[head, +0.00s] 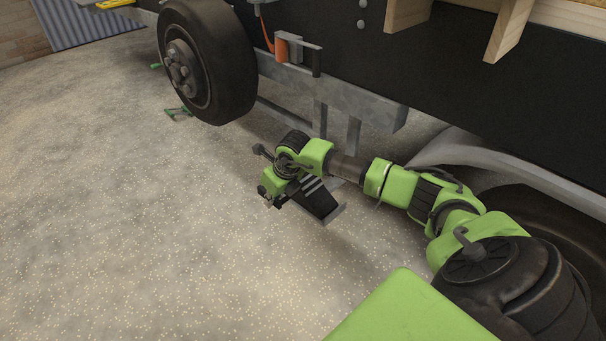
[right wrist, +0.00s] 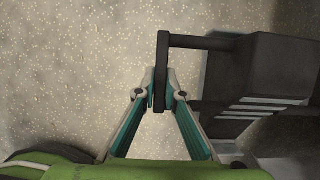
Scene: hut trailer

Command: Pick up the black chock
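The black chock (head: 318,202) has white stripes and sits low beside the trailer, right of and below my right gripper in the head view. It also shows at the right of the right wrist view (right wrist: 262,75), with a black bar handle (right wrist: 161,65) reaching left from it. My right gripper (right wrist: 162,88) has its two fingers on either side of this handle, their tips close against it, and looks shut on it. In the head view my right gripper (head: 272,190) partly covers the chock. I cannot tell whether the chock touches the ground. My left gripper is not in view.
The trailer's wheel (head: 207,62) stands at the upper left, with green-handled items (head: 178,112) on the ground by it. Speckled floor (head: 130,230) is clear at the left.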

